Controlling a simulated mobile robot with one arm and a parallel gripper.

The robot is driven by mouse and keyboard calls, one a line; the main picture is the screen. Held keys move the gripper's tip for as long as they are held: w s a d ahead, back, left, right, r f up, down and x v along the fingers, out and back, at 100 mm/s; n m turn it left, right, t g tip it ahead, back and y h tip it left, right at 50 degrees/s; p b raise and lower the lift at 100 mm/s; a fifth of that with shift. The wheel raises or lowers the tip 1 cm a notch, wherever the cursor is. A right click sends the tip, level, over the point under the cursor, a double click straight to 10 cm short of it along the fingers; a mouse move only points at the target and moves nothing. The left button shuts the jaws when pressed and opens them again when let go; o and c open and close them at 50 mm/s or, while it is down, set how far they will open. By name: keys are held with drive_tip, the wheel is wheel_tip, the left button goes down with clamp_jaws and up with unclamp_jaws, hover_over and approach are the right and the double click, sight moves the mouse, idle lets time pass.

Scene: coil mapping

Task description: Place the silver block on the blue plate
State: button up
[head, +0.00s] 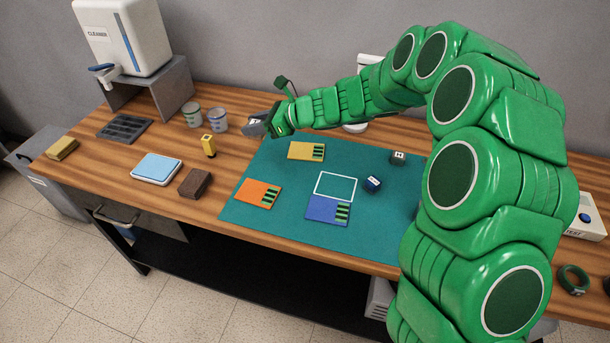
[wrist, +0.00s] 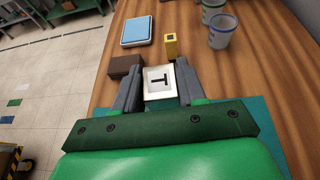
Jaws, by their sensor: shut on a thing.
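My gripper (head: 262,123) is shut on the silver block, near the back left edge of the teal mat. In the wrist view the silver block (wrist: 159,80) sits between the two grey fingers (wrist: 158,90), with a pale face marked T toward the camera. In the head view the fingers largely hide it. The blue plate (head: 322,210) lies flat on the front of the mat, with dark green stripes at its right end. No block stands on it. The plate is not in the wrist view.

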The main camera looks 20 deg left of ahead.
drive_tip(key=s+d+n+g, duration=0.2)
drive_tip(key=s+d, duration=0.9)
drive_tip(key=d, duration=0.3)
drive_tip(key=s+d+n+g, duration=0.2)
drive_tip(key=s+d, duration=0.8)
drive_tip(key=d, duration=0.5)
drive_tip(key=h, duration=0.1)
hover_over(328, 210)
drive_tip(key=s, duration=0.1)
drive_tip(key=f, duration=0.7)
drive_tip(key=shift+s+d+f, duration=0.1)
drive_tip(key=shift+d+f, duration=0.05)
drive_tip(key=shift+d, duration=0.2)
drive_tip(key=shift+w+a+f+g, duration=0.2)
drive_tip(key=shift+w+f, duration=0.15)
drive_tip(key=shift+f, duration=0.2)
drive_tip(key=shift+w+a+f+g, duration=0.1)
drive_tip(key=shift+w+a+f, duration=0.15)
drive_tip(key=shift+f, duration=0.25)
drive_tip(key=shift+d+f, duration=0.1)
drive_tip(key=shift+f, duration=1.25)
drive_tip(key=shift+f, duration=0.15)
drive_tip(key=o, duration=1.1)
drive_tip(key=shift+o, duration=0.2)
